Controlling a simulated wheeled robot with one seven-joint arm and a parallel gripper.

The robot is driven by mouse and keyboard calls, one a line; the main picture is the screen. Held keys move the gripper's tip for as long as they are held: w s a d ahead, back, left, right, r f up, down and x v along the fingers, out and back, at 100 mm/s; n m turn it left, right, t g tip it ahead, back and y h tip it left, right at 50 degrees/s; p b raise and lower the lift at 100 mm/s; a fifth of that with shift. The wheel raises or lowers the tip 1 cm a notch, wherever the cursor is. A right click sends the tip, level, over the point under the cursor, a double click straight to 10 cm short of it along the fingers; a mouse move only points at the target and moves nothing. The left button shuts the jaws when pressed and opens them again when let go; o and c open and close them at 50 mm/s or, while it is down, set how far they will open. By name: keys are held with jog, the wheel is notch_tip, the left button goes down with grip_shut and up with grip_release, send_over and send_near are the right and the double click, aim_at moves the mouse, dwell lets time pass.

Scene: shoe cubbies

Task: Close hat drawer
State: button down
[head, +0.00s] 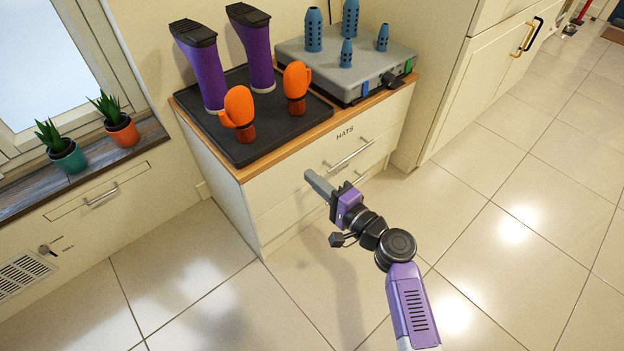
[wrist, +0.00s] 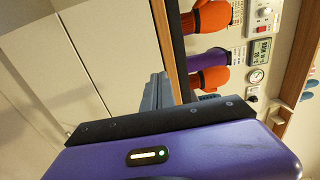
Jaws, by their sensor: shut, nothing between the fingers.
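The hat drawer (head: 300,162), a cream front marked HATS with a bar handle (head: 349,154), is in the head view, just under the wooden top of the cabinet. Its front looks about flush with the cabinet; no open gap or inside shows, and a small opening cannot be ruled out. My gripper (head: 309,178) is shut and empty, in front of the cabinet near the drawer front, left of the handle. Contact cannot be told. In the wrist view, the grey fingers (wrist: 155,92) point toward pale cabinet panels (wrist: 108,45), beside the wooden edge (wrist: 170,50).
A black tray (head: 255,145) with purple boots (head: 205,75) and orange gloves (head: 240,108) stands on top, beside a grey pegged unit (head: 340,70). A lower drawer handle (head: 372,172) shows under the hat drawer. Potted plants (head: 66,152) line the left sill. Tiled floor (head: 500,220) is clear at right.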

jog(key=p+v, duration=0.2)
jog(key=v, duration=0.7)
jog(key=shift+s+d, duration=0.2)
jog(key=s+d+n+t+h, duration=0.1)
jog(key=s+d+n+h, duration=0.3)
jog(key=s+d+h, duration=0.6)
jog(key=s+r+n, duration=0.2)
jog(key=s+r, duration=0.1)
jog(key=s, duration=0.6)
jog(key=s+r+n, duration=0.3)
jog(key=s, duration=0.7)
jog(key=s+r+n, duration=0.2)
jog(key=s+r, duration=0.2)
jog(key=s, duration=0.5)
notch_tip(320, 180, up, 33)
jog(key=p, duration=3.4)
jog(key=shift+a+r+g+h, duration=0.15)
jog(key=shift+a+g+h, duration=0.15)
jog(key=shift+g, duration=0.1)
